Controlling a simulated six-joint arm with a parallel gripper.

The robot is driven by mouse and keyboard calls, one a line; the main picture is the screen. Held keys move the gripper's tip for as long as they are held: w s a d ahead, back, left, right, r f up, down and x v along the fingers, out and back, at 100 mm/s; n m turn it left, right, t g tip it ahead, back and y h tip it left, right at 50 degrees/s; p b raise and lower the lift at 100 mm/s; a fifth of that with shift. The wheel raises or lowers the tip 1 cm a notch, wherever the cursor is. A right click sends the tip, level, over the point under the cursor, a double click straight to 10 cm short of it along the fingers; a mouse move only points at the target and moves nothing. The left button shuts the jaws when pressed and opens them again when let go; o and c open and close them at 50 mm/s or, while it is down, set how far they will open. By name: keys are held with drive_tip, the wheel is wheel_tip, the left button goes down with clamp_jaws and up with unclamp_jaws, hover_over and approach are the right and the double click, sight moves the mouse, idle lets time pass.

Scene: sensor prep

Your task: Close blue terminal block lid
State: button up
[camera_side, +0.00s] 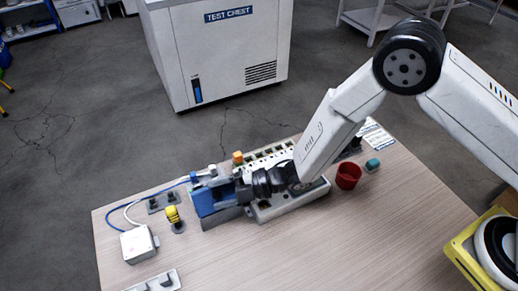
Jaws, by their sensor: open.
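The blue terminal block (205,204) stands near the left part of the wooden table, at the left end of a pale grey panel. My gripper (238,192) reaches down from the right, right beside the block. Its dark body hides part of the block and the panel. The gripper is open, but its fingers blend with the dark parts here. I cannot tell whether they touch the block, and the lid's angle is too small to make out.
A white box (138,245) with blue and white cables stands left. A yellow part (173,215) sits on a small stand. An orange part (238,157) is behind the panel (285,204). A red cup (348,176) and teal part (372,165) are right.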

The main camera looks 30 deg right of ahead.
drive_tip(key=v, duration=0.7)
drive_tip(key=shift+c, duration=0.2)
drive_tip(key=shift+x, duration=3.95)
drive_tip(key=shift+s+r, duration=0.1)
clamp_jaws()
